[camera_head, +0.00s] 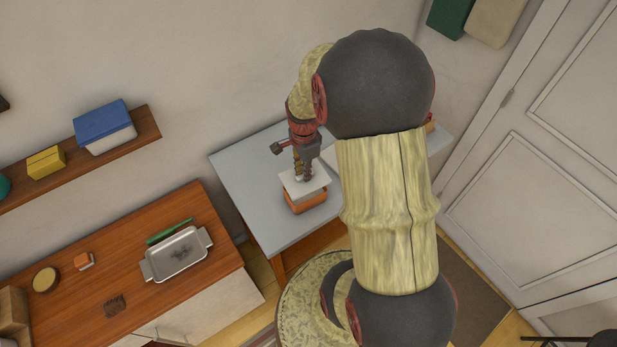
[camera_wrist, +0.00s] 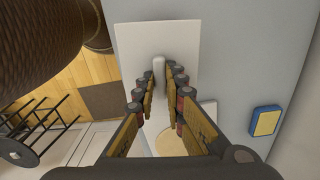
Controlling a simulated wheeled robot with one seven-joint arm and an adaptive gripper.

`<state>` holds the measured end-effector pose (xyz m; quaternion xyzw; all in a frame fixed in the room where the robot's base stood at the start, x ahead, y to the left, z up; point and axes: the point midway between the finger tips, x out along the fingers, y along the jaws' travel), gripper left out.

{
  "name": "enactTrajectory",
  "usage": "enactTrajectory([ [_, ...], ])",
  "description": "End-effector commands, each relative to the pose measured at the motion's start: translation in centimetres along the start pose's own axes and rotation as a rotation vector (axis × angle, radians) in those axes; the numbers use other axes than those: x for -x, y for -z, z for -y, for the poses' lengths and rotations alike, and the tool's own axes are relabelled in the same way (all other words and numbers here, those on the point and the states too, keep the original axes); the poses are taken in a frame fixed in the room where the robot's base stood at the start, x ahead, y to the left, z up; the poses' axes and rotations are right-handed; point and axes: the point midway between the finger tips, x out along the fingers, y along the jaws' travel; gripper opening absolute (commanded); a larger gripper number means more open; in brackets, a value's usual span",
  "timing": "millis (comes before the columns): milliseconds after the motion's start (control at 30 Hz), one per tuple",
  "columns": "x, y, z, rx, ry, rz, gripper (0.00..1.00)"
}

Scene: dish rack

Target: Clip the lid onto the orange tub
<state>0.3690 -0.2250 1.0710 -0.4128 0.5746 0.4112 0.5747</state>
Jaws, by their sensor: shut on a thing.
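The white lid (camera_head: 291,184) is a flat rectangular plate at the top of the orange tub (camera_head: 307,204) on the grey table. The lid also shows in the wrist view (camera_wrist: 133,42), with an upright handle (camera_wrist: 158,66) in its middle. My gripper (camera_head: 304,177) points down at the lid. In the wrist view its two fingers (camera_wrist: 158,80) are shut on the handle. The lid looks slightly offset from the tub's rim; I cannot tell whether it touches or is seated. The tub is hidden under the lid in the wrist view.
The grey table (camera_head: 240,180) has clear room left of the tub. The wrist view shows a blue and yellow sponge (camera_wrist: 266,121) and a pale round piece (camera_wrist: 178,142) on white. A wooden cabinet (camera_head: 200,270) with a metal tray (camera_head: 160,268) stands at left.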

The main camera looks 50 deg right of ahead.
Motion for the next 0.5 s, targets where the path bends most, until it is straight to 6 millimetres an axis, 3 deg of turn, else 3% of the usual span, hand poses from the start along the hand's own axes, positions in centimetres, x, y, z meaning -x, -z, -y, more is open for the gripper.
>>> enactTrajectory([
  [500, -0.23, 0.08, 0.20, 0.004, 0.002, 0.000, 0.00],
])
